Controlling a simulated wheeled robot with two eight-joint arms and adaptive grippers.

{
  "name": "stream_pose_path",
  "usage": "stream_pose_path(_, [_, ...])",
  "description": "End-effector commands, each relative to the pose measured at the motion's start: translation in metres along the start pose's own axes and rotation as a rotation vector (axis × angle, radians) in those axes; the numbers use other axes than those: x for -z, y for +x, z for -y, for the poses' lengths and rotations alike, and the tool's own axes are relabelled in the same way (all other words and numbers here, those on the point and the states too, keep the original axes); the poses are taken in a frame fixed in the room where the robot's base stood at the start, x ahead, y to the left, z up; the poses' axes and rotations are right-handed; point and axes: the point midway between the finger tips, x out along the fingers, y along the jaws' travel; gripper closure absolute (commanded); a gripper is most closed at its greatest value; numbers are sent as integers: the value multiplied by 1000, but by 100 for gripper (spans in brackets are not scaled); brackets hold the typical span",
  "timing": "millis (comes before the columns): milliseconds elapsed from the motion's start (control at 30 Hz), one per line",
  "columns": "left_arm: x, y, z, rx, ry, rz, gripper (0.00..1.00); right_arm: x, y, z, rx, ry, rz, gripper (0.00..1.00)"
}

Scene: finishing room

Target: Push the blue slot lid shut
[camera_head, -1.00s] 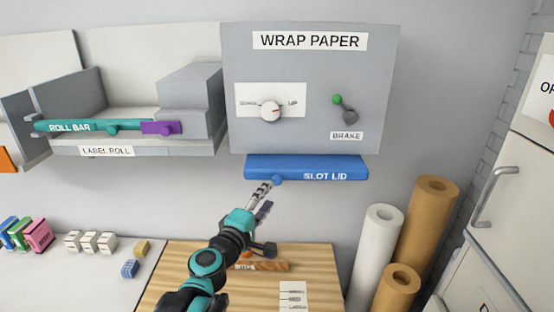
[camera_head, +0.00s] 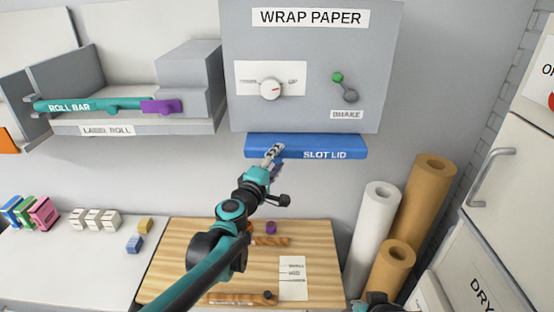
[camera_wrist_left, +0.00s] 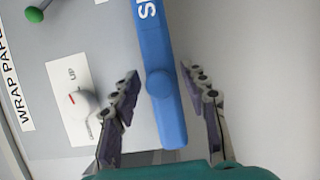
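The blue slot lid (camera_head: 335,148) is a long bar along the lower edge of the grey wrap paper panel (camera_head: 320,84). How far the lid stands open is unclear. My left gripper (camera_head: 275,152) is at the left part of the lid in the head view. In the left wrist view the lid (camera_wrist_left: 152,42) runs between my open fingers, and its round blue knob (camera_wrist_left: 160,84) lies between the fingertips. I see a gap on both sides, and cannot tell if anything touches.
A knob dial (camera_head: 271,88) and a green-tipped brake lever (camera_head: 344,88) are on the panel above. The label roll shelf (camera_head: 135,128) is at the left. Paper rolls (camera_head: 376,225) stand at the lower right. A wooden board (camera_head: 190,255) lies below my arm.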

Motion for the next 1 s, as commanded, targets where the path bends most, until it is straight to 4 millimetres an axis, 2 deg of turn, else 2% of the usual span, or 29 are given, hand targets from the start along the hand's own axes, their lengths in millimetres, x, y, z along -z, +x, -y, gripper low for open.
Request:
stream_pose_path(33, [0, 0, 0, 0, 0, 0, 66, 0, 0, 0, 0, 0, 0, 100])
stream_pose_path(167, [0, 0, 0, 0, 0, 0, 100, 0, 0, 0, 0, 0, 0, 100])
stream_pose_path(367, [3, 6, 1, 0, 0, 0, 100, -2, 2, 0, 0, 0, 0, 100])
stream_pose_path(600, [22, 52, 2, 0, 0, 0, 100, -10, 14, 0, 0, 0, 0, 100])
stream_pose_path(700, [27, 64, 1, 0, 0, 0, 100, -12, 16, 0, 0, 0, 0, 100])
stream_pose_path(1000, [29, 69, -1, 0, 0, -1, 100, -11, 16, 0, 0, 0, 0, 100])
